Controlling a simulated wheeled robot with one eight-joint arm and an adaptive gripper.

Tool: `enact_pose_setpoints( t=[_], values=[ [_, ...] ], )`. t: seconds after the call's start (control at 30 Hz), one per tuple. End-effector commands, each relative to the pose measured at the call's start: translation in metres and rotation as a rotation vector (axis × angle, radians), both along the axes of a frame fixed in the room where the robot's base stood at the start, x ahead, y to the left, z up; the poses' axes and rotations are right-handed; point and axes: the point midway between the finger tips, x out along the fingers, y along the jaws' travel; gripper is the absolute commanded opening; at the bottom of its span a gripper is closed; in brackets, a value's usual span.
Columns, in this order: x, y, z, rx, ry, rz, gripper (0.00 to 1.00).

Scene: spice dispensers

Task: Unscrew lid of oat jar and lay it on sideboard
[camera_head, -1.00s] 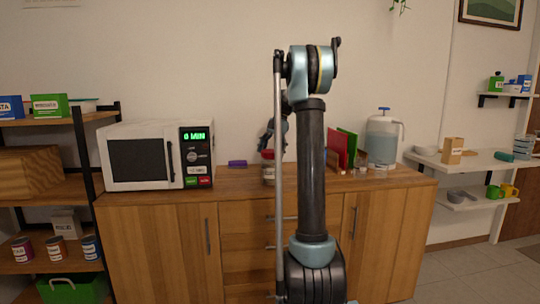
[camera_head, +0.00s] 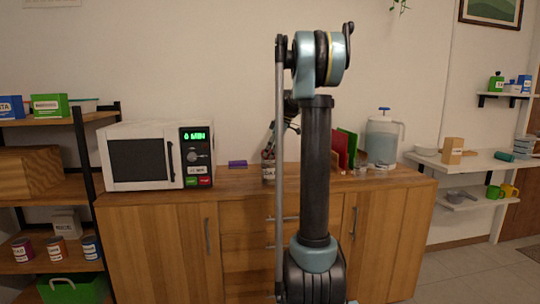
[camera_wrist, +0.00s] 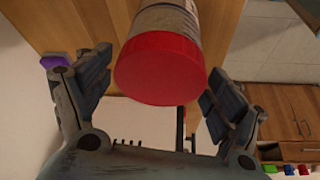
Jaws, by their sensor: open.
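The oat jar (camera_head: 268,173) stands upright on the wooden sideboard (camera_head: 240,182), beside my arm in the head view. In the wrist view the jar's red lid (camera_wrist: 160,70) faces the camera, with the pale jar body (camera_wrist: 172,14) behind it. My gripper (camera_wrist: 156,78) is open, with one finger on each side of the lid and visible gaps between the pads and the lid. In the head view my gripper (camera_head: 270,143) is small and dark, at the top of the jar, and mostly covers the lid.
A white microwave (camera_head: 155,155) stands to the left on the sideboard, with a purple item (camera_head: 237,164) between it and the jar. To the right are red and green boards (camera_head: 345,148), small white pieces (camera_head: 366,169) and a clear jug (camera_head: 382,138).

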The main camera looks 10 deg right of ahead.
Motion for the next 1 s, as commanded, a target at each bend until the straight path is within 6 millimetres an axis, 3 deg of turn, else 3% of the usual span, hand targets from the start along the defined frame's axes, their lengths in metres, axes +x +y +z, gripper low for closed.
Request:
enact_pose_setpoints(
  t=[0.27, 1.0],
  values=[
    [-0.0007, 0.0004, 0.0001, -0.001, -0.001, -0.125, 0.85],
    [0.0003, 0.0005, 0.0, -0.002, 0.0, -0.802, 0.85]
  ],
)
